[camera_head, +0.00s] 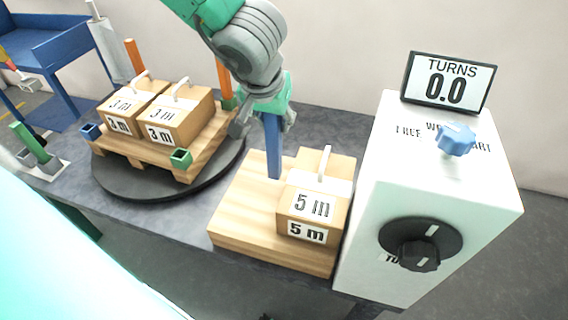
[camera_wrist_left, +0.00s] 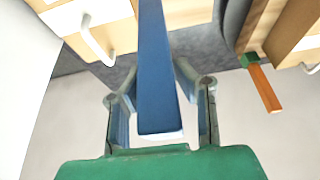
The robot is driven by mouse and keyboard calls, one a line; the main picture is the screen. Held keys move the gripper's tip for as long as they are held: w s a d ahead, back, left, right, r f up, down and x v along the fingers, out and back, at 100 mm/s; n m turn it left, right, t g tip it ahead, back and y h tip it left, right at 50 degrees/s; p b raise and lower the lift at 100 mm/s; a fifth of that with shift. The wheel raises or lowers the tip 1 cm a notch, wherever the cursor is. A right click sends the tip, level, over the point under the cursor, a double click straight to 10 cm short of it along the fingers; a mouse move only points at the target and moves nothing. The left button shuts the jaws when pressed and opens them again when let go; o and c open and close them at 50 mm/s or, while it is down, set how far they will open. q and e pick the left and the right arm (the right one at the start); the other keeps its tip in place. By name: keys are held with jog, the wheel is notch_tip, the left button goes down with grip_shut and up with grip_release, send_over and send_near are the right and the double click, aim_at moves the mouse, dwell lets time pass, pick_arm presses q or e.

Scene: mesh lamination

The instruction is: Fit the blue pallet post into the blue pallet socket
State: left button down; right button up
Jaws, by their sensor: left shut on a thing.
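The blue post (camera_head: 273,148) hangs upright below my left gripper (camera_head: 264,122), which is shut on its upper part. In the left wrist view the blue post (camera_wrist_left: 157,70) runs between the two fingers (camera_wrist_left: 160,105). Its lower end is over the wooden block beside the 5 m box; I cannot tell if it touches. The blue socket (camera_head: 90,131) is at the left corner of the wooden pallet (camera_head: 135,151), well left of the post, and looks empty. My right gripper is not in view.
The pallet stands on a dark round turntable (camera_head: 160,194) with two 3 m boxes (camera_head: 177,115), orange posts (camera_head: 135,60) and a green socket (camera_head: 181,158). The 5 m box (camera_head: 313,205) sits on the wooden block (camera_head: 240,215). A white machine (camera_head: 380,180) stands right; a green post (camera_head: 30,141) stands far left.

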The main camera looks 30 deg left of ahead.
aim_at(271, 149)
pick_arm(q)
jog(key=f+b, duration=0.1)
jog(key=f, duration=0.1)
jog(key=a+f+b, duration=0.1)
jog(key=f, duration=0.1)
jog(key=shift+a+f, duration=0.1)
notch_tip(271, 149, down, 4)
jog(key=shift+r+b, duration=0.25)
jog(key=shift+b, duration=1)
jog(key=shift+d+f, duration=0.2)
jog(key=shift+d, duration=0.1)
jog(key=shift+w+d+r, duration=0.1)
jog(key=c, duration=1.3)
grip_release()
jog(key=shift+a, duration=0.45)
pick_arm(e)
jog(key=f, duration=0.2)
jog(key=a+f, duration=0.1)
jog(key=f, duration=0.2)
